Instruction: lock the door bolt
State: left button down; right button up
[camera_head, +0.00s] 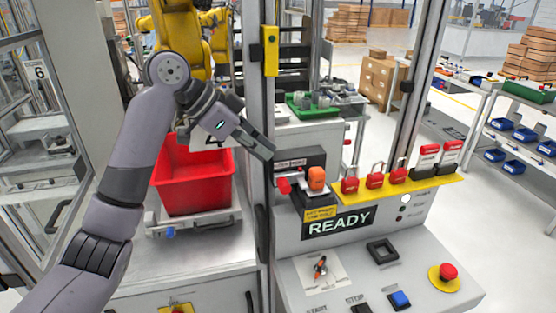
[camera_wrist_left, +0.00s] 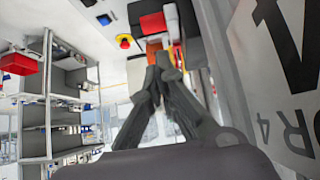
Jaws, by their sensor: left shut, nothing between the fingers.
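The door bolt assembly (camera_head: 300,158) is a dark block with a small label on the control panel, beside the door post. A red knob (camera_head: 284,186) sits at its left end, and an orange piece (camera_head: 316,178) is at its right. My left gripper (camera_head: 262,149) is shut and empty, just above and left of the assembly, apart from the knob. In the left wrist view its fingertips (camera_wrist_left: 164,66) are together, with orange and red parts beyond them. I cannot tell exactly how far the bolt is slid. My right gripper is not in view.
A yellow rack (camera_head: 430,187) of red padlocks stands right of the bolt. The panel has a READY sign (camera_head: 338,226) and a red emergency button (camera_head: 448,271). A red bin (camera_head: 190,178) sits behind my left arm. The vertical door post (camera_head: 262,110) is close to my gripper.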

aim_at(281, 182)
pick_arm(q)
jog(key=x, duration=0.1)
jog(key=p+x, duration=0.1)
jog(key=x, duration=0.1)
jog(key=p+x, duration=0.1)
jog(key=x, duration=0.1)
jog(key=shift+d+r, duration=0.25)
jog(key=shift+d, duration=0.1)
jog(key=p+x, duration=0.1)
jog(key=x, duration=0.2)
jog(key=shift+w+f+p, duration=0.1)
jog(key=shift+f+p, duration=0.2)
jog(key=shift+p, duration=0.05)
jog(key=shift+w+d+f, duration=0.1)
jog(key=shift+d+f, duration=0.25)
jog(key=shift+f, duration=0.1)
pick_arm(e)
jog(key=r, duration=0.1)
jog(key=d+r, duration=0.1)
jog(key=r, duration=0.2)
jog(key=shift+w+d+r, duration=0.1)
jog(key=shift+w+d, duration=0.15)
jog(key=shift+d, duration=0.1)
pick_arm(q)
jog(key=shift+a, duration=0.1)
